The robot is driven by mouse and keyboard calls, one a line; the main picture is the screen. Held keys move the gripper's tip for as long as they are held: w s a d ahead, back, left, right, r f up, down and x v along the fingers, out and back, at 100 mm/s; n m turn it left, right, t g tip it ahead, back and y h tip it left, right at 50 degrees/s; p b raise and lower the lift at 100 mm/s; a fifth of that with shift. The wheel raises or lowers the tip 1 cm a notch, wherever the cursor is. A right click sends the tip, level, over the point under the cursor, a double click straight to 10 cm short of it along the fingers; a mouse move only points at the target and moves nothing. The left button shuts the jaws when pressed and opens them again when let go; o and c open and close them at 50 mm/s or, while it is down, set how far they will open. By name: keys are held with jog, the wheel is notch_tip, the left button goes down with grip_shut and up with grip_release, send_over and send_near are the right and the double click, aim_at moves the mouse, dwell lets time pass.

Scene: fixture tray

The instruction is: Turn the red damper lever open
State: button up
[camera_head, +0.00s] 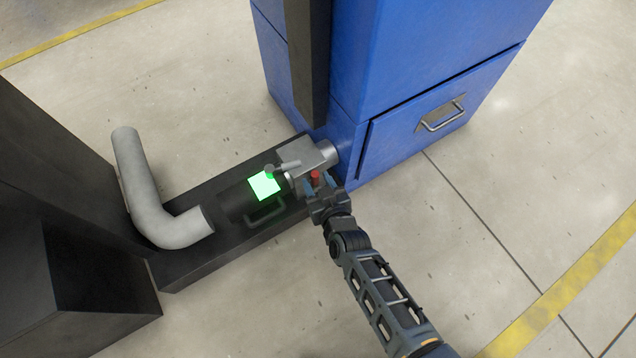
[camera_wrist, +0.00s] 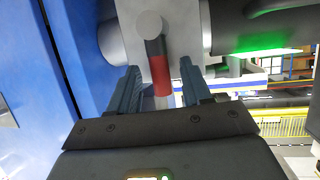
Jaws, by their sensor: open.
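The red damper lever (camera_head: 315,177) sits on the front of a grey metal duct block (camera_head: 308,154) beside the blue cabinet. In the wrist view the lever (camera_wrist: 160,72) is a rod with a red band, hanging down from a round grey pivot. My gripper (camera_head: 322,187) is at the lever. In the wrist view its two blue-grey fingers (camera_wrist: 162,90) stand open, one on each side of the lever, with visible gaps to it. I cannot tell how deep the lever lies between the fingers.
A dark cylinder with a bright green screen (camera_head: 264,185) and a handle (camera_head: 265,216) lies left of the block on a black base (camera_head: 186,272). A grey bent pipe (camera_head: 158,205) stands farther left. The blue cabinet (camera_head: 420,50) rises behind. The floor at right is clear.

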jog(key=shift+c, duration=0.2)
grip_shut()
